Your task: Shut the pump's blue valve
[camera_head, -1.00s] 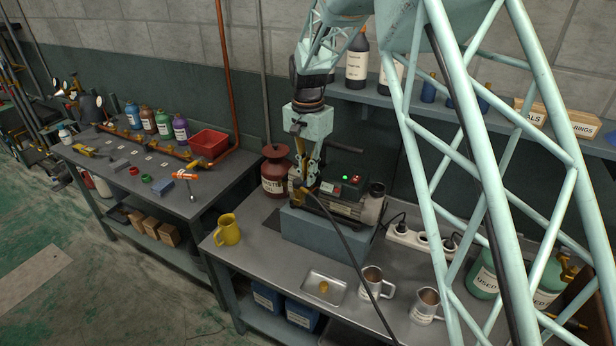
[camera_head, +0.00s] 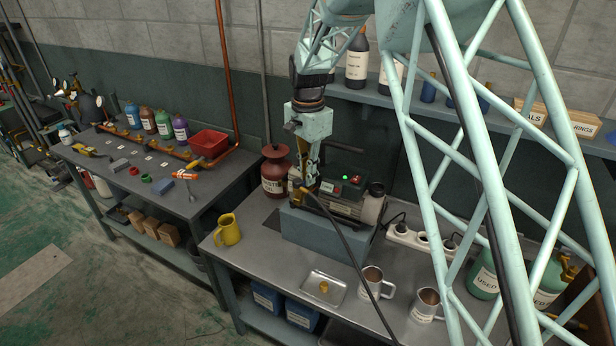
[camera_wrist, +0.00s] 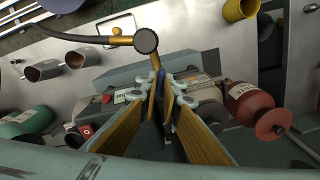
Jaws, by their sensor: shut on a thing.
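The pump (camera_head: 342,208) stands on a blue-grey block on the near bench, with a green and a red light on its box. It also shows in the wrist view (camera_wrist: 205,95). My gripper (camera_head: 304,188) is at the pump's left end, pointing down. In the wrist view, my gripper (camera_wrist: 160,88) has its fingers closed on the small blue valve handle (camera_wrist: 159,80), beside a brass fitting. A black hose runs from this fitting. The fingers hide most of the handle, so its exact angle cannot be told.
A dark red canister (camera_head: 274,173) stands close on the left of the pump. A yellow mug (camera_head: 227,230), a metal tray (camera_head: 312,289) and two steel mugs (camera_head: 372,281) are on the bench. The black hose (camera_head: 358,262) crosses the bench front.

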